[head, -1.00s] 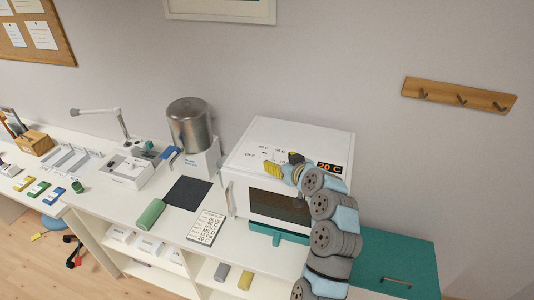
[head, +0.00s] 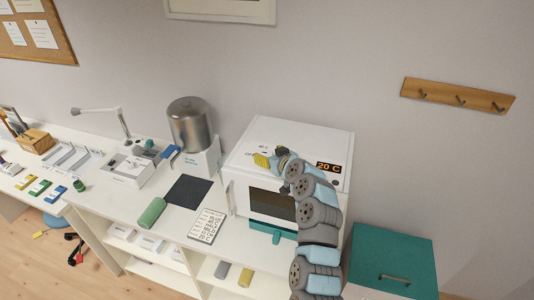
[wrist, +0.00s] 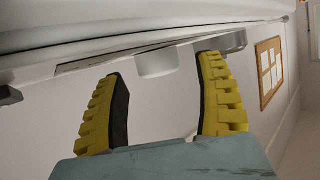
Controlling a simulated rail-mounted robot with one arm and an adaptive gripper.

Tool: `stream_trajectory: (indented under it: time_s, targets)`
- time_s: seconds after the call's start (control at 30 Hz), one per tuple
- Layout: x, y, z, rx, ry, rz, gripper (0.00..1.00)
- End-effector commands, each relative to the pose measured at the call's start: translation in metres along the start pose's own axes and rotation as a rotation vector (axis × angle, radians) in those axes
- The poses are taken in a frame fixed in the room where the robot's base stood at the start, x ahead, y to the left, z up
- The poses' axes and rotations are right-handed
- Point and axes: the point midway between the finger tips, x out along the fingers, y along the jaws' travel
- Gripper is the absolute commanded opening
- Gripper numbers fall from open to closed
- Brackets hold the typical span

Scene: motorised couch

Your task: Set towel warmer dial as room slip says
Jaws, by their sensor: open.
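The towel warmer (head: 243,160) is a white box with a dark window and a display (head: 328,167) reading "20 C". My gripper (head: 262,160), with yellow fingers, is at the top of its front; it hides the dial area in the head view. In the wrist view my gripper (wrist: 160,68) is open, its fingers apart, with a short white knob (wrist: 157,62) between and beyond the tips, probably the dial. I cannot tell whether they touch it. A white printed card (head: 207,225), possibly the slip, lies on the counter; its lines are too small to read.
A dark mat (head: 188,190), a green roll (head: 151,213) and a metal-topped dispenser (head: 190,125) stand left of the warmer. A teal-topped cabinet (head: 395,255) is at right. Wall hooks (head: 460,100) hang well above it.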

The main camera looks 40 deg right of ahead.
Motion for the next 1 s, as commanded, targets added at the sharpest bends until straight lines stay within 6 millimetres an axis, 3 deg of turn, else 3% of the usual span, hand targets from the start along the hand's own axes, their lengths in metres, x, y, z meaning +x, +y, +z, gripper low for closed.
stream_trajectory:
  time_s: [0.33, 0.77, 0.9, 1.0]
  targets:
    - [0.016, 0.0, 0.002, 0.002, -0.004, -0.001, 0.71]
    - [0.018, 0.0, 0.002, 0.001, -0.004, 0.0, 0.7]
    - [0.018, -0.001, 0.002, 0.001, -0.004, 0.0, 0.3]
    - [0.018, -0.001, 0.002, 0.001, -0.004, 0.0, 0.06]
